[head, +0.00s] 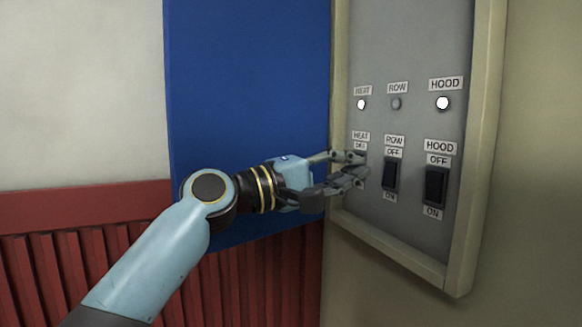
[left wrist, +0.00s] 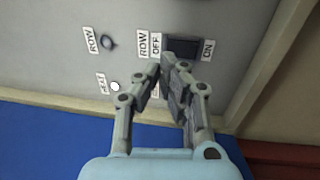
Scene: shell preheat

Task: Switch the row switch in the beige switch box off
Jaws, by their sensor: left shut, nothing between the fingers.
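The beige switch box (head: 488,120) is on the wall at the right, with its grey panel facing me. The black row switch (head: 390,174) is the middle one of three, with OFF above it and ON below it. The row lamp (head: 396,103) is dark. My left gripper (head: 358,165) is shut and empty, in front of the heat switch and just left of the row switch. In the left wrist view the row switch (left wrist: 185,46) is just beyond the fingertips. I cannot tell whether they touch it. My right gripper is not in view.
The hood switch (head: 436,187) is to the right of the row switch. The heat lamp (head: 361,104) and hood lamp (head: 442,103) are lit white. The heat switch is mostly hidden by my fingers. A blue panel (head: 245,80) stands left of the box.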

